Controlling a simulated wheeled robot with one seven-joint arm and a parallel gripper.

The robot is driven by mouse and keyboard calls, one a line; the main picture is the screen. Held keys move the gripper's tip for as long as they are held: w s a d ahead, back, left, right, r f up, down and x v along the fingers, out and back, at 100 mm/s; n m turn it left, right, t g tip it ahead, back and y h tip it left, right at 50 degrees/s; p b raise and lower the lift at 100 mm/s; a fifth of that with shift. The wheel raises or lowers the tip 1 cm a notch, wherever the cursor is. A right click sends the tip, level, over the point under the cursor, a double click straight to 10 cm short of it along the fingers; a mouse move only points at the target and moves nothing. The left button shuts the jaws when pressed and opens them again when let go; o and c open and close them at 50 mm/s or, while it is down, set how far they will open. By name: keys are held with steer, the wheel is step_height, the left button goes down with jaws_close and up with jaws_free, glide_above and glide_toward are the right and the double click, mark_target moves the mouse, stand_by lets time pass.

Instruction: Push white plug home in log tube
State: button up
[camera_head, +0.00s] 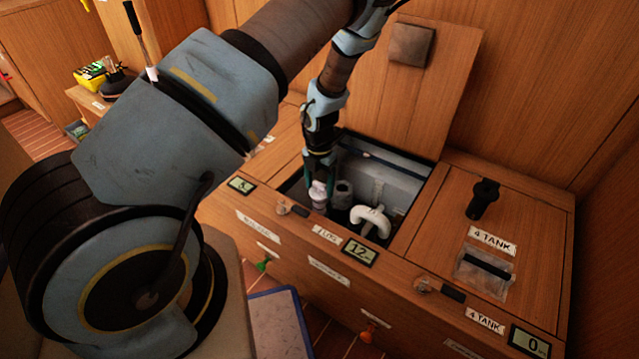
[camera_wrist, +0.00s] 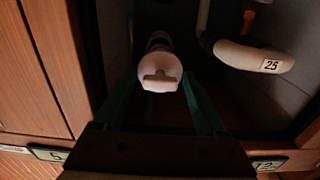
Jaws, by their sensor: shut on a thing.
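The white plug (camera_head: 317,187) is inside the open locker, near its front left corner. My gripper (camera_head: 319,178) reaches down into the locker from above, with its dark green fingers around the plug's head. In the wrist view, the plug (camera_wrist: 160,76) shows its round white face with a raised bar grip, between the two fingers of my gripper (camera_wrist: 159,88). A pale cylindrical part lies directly below the plug's head. I cannot tell whether it is the plug's body or the log tube, nor how deep the plug sits.
A grey cylinder (camera_head: 343,192) stands just right of the plug. A white curved pipe (camera_head: 371,219) lies further right; its tag in the wrist view (camera_wrist: 271,64) reads 25. The raised wooden lid (camera_head: 440,100) stands behind the opening. The wooden locker edges surround my gripper closely.

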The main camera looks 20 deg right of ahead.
steer(key=shift+r, duration=0.1)
steer(key=w+d+r+p, duration=0.5)
steer(key=w+d+p, duration=0.3)
steer(key=d+p, duration=0.2)
steer(key=f+b, duration=0.1)
steer(key=f, duration=0.1)
steer(key=f+b, duration=0.1)
steer(key=b, duration=0.1)
steer(key=f+b, duration=0.2)
steer(key=shift+w+d+f, duration=0.25)
steer(key=shift+f, duration=0.1)
steer(key=shift+p, duration=0.5)
stand_by(1.5)
step_height(320, 180, down, 8)
steer(key=b, duration=0.5)
stand_by(3.1)
